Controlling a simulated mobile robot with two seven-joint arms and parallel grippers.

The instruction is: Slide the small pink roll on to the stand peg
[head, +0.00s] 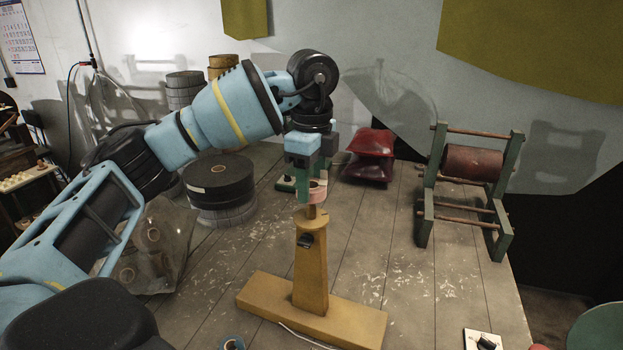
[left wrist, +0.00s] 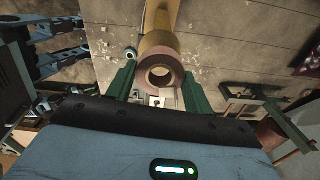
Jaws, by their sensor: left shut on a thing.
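The small pink roll (head: 318,191) is between the green fingers of my left gripper (head: 309,189), which is shut on it. The yellow wooden stand (head: 311,270) is upright on the table, with its peg (head: 311,212) on top. The roll is at the peg's upper end; the fingers hide part of it, and I cannot tell whether the peg has entered its hole. In the left wrist view the roll (left wrist: 160,74) shows its open hole between the fingertips (left wrist: 158,90), with the stand (left wrist: 160,30) beyond it. My right gripper is not in view.
A large black roll (head: 218,178) is behind the stand to the left, near a clear bag of rolls (head: 150,250). Red cushion-like packs (head: 371,155) lie behind. A green rack with a red roller (head: 472,163) stands right. The table right of the stand is mostly clear.

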